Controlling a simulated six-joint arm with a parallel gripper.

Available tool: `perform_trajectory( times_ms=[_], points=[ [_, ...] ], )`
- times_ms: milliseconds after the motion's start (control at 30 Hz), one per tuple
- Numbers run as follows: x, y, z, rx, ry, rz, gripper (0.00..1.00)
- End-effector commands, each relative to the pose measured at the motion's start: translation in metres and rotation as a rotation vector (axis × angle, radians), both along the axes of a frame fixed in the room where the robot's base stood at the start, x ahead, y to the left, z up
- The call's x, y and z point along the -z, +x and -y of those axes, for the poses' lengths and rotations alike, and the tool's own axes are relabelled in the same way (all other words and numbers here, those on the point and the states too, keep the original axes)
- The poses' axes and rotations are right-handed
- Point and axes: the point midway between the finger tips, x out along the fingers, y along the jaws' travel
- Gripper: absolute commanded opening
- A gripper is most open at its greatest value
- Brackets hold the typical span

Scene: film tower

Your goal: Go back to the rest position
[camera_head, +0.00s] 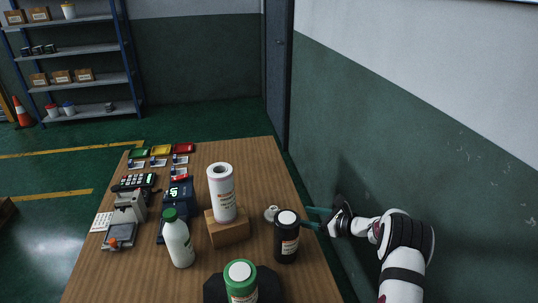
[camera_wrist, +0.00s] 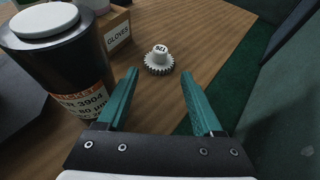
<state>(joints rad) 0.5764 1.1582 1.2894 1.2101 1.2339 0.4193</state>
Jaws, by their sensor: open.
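My gripper (camera_head: 314,217) is at the right edge of the wooden table, with its teal fingers pointing left over the edge. In the wrist view the fingers (camera_wrist: 160,95) are apart with nothing between them. A dark canister with a white lid (camera_head: 287,238) stands close beside the fingers; it also shows large at the left of the wrist view (camera_wrist: 60,65). A small grey gear-shaped piece with a labelled knob (camera_head: 271,213) lies on the table behind the canister. In the wrist view this piece (camera_wrist: 159,62) sits beyond the fingertips.
A white roll (camera_head: 221,192) stands on a cardboard box (camera_head: 228,229) mid-table. Devices and coloured trays (camera_head: 161,149) fill the left and far side. A green-and-white wall (camera_head: 430,130) is right of my arm.

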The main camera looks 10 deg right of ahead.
Motion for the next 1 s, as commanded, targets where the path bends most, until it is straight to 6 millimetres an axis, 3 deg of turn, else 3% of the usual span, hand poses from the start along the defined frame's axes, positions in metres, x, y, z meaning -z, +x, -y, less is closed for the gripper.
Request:
perform_trajectory(
  times_ms=[67,200,267,300,367,400,533,600,700,767,1000],
  points=[
    [-0.028,0.003,-0.005,-0.041,-0.086,0.011,0.68],
    [-0.121,-0.005,-0.025,-0.183,-0.43,0.051,0.68],
    [-0.144,-0.041,-0.07,-0.355,-0.527,0.066,0.68],
    [-0.158,-0.071,-0.099,-0.479,-0.593,0.083,0.68],
    [-0.175,-0.122,-0.137,-0.666,-0.694,0.111,0.68],
    [-0.183,-0.159,-0.157,-0.792,-0.761,0.131,0.68],
    [-0.187,-0.289,-0.194,-1.189,-0.965,0.187,0.68],
    [-0.179,-0.348,-0.196,-1.373,-1.057,0.21,0.68],
    [-0.164,-0.409,-0.187,-1.568,-1.155,0.228,0.68],
    [-0.157,-0.43,-0.181,-1.643,-1.192,0.232,0.68],
    [-0.157,-0.43,-0.181,-1.643,-1.192,0.232,0.68]
  ],
)
